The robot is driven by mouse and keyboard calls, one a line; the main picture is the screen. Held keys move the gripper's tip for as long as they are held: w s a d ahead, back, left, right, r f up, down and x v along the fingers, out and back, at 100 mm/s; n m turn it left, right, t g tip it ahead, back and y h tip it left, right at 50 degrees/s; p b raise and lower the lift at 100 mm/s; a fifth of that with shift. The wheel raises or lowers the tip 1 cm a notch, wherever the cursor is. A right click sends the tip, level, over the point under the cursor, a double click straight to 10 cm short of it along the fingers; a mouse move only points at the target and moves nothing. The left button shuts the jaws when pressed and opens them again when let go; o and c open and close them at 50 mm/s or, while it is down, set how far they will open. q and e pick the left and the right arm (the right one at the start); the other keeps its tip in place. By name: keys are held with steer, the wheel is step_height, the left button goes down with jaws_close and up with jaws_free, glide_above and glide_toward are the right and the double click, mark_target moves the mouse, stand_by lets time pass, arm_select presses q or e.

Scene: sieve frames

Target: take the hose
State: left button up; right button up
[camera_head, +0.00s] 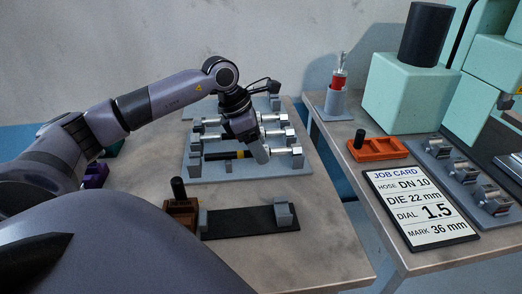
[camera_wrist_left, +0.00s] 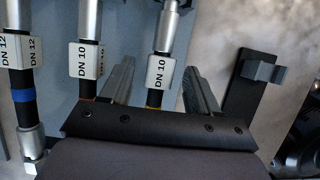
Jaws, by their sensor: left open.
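Several black hoses with silver end fittings lie side by side on a grey-blue rack (camera_head: 235,173) on the left table. In the left wrist view, one hose tagged DN 10 (camera_wrist_left: 158,72) has a yellow band near my gripper. Beside it lie another DN 10 hose (camera_wrist_left: 84,60) with a red band and a DN 12 hose (camera_wrist_left: 22,92) with a blue band. My left gripper (camera_head: 262,153) is open over the front hose (camera_head: 220,156). Its fingers (camera_wrist_left: 158,82) are on either side of the yellow-banded hose; contact cannot be told. My right gripper is not in view.
A job card (camera_head: 420,208) on the right table reads hose DN 10, die 22 mm. A brown holder (camera_head: 181,212) and black plate (camera_head: 240,222) stand before the rack. An orange tray (camera_head: 378,150) and green machine (camera_head: 405,95) stand right. A gap separates the tables.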

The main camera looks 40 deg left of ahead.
arm_select(q)
steer(key=shift+f, duration=0.15)
jaws_close()
